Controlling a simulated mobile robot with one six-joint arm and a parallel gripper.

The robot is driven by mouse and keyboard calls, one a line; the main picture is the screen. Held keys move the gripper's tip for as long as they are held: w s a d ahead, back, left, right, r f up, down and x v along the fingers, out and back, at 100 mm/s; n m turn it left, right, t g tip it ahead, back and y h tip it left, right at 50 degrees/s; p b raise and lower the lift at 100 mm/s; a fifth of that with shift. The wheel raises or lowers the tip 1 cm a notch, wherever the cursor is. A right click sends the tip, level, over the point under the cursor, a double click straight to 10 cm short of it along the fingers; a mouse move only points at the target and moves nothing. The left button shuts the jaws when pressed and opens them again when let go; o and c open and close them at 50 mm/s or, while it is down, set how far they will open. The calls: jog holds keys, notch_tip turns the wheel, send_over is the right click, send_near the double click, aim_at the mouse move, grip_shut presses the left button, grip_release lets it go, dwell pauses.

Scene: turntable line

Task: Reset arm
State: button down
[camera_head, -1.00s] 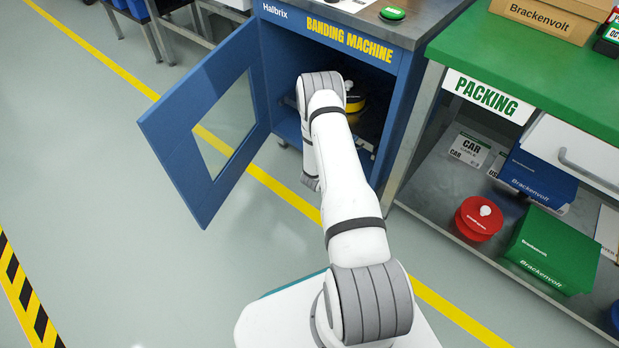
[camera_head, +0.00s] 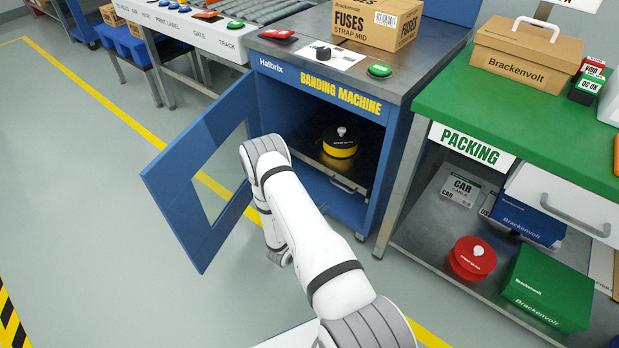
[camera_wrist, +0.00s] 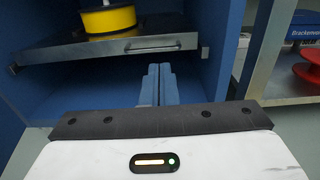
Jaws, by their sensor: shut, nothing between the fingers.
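My gripper (camera_wrist: 159,84) is shut and empty in the wrist view, its two fingers together in front of the open cabinet of the banding machine. In the head view my arm reaches toward the machine's open door, and the arm hides the gripper. The banding machine (camera_head: 376,205) is a blue cabinet, its windowed door (camera_head: 183,194) swung wide open to the left. Inside, a black and yellow spool (camera_head: 340,147) sits on a metal tray with a handle. The spool (camera_wrist: 108,20) and tray (camera_wrist: 75,53) also show in the wrist view, above and beyond the fingers.
A green packing bench (camera_head: 470,105) stands to the right. A red spool (camera_head: 472,259) and green box (camera_head: 550,287) sit on its lower shelf. A FUSES carton (camera_head: 365,27) and buttons are on the machine's top. The floor at left is clear.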

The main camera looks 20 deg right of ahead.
jog(key=s+r+m+g+y+p, duration=0.1)
jog(key=s+r+m+g+p, duration=0.3)
jog(key=r, duration=0.9)
jog(key=s+r+m+g+y+p, duration=0.1)
jog(key=r+m+g+p, duration=0.35)
jog(key=r, duration=0.85)
jog(key=s+r+m+g+p, duration=0.3)
jog(key=r+m+p, duration=0.2)
jog(key=r, duration=0.8)
jog(key=s+a+r+m+t+y+p, duration=0.2)
jog(key=s+a+r+m+y+p, duration=0.1)
jog(key=r, duration=0.8)
jog(key=s+a+r+m+t+y+p, duration=0.2)
jog(key=s+a+r+y+p, duration=0.4)
jog(key=r, duration=0.5)
jog(key=s+a+r+m+t+y+p, duration=0.2)
jog(key=s+a+r+m+y+p, duration=0.3)
jog(key=a+r+p, duration=0.3)
jog(key=v, duration=0.3)
jog(key=shift+s+a, duration=0.2)
jog(key=shift+a, duration=0.15)
